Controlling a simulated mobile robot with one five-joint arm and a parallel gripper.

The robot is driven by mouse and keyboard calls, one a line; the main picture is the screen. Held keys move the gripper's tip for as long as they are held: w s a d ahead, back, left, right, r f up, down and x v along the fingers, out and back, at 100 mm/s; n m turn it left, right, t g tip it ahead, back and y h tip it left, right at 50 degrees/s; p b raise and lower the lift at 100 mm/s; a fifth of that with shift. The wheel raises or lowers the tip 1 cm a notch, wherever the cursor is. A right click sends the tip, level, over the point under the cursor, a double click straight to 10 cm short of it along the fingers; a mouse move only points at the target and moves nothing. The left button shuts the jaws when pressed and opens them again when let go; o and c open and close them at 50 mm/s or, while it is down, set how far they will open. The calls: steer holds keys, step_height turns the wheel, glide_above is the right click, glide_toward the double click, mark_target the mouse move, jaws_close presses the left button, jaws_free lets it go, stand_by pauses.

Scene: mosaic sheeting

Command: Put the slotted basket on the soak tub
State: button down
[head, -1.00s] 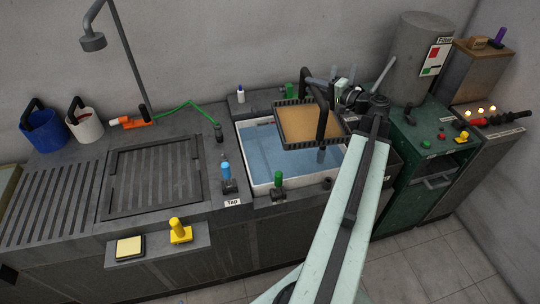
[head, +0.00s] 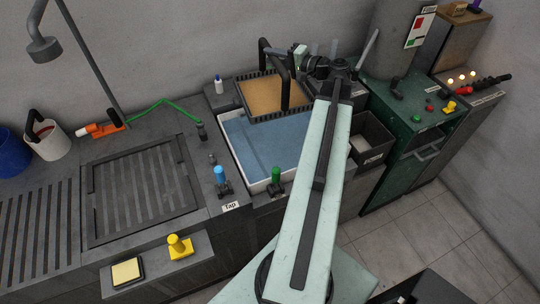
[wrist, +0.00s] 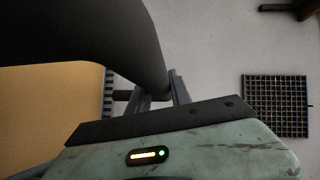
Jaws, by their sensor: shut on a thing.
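The slotted basket (head: 271,96) is a dark, square, slotted-rim basket with a tan inside and a tall dark arched handle. In the head view it is over the far end of the soak tub (head: 231,158), a white-rimmed tub of blue water. Whether it touches the rim or hangs above it, I cannot tell. My gripper (head: 300,62) is at the handle, right of the basket's middle. In the wrist view the fingers (wrist: 160,92) are closed around the dark handle, and the tan inside (wrist: 45,115) shows at left. My arm hides the tub's right side.
A dark bin (head: 372,140) and a green cabinet (head: 405,150) are at right. The near water is uncovered.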

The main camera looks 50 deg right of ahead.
step_height(320, 180, down, 24)
steer(key=s+a+y+b, duration=0.1)
steer(key=a+b, duration=0.1)
steer(key=b, duration=2.1)
steer(key=shift+a+n+b, duration=0.2)
steer(key=shift+n+b, duration=0.15)
steer(key=shift+n, duration=0.05)
step_height(320, 180, down, 10)
steer(key=b, duration=1)
steer(key=c, duration=1.2)
jaws_free()
steer(key=shift+o, duration=0.2)
steer(key=p+v, duration=0.1)
steer(key=v, duration=0.6)
steer(key=shift+s+r, duration=0.15)
steer(key=shift+s, duration=0.15)
steer(key=shift+d, duration=0.15)
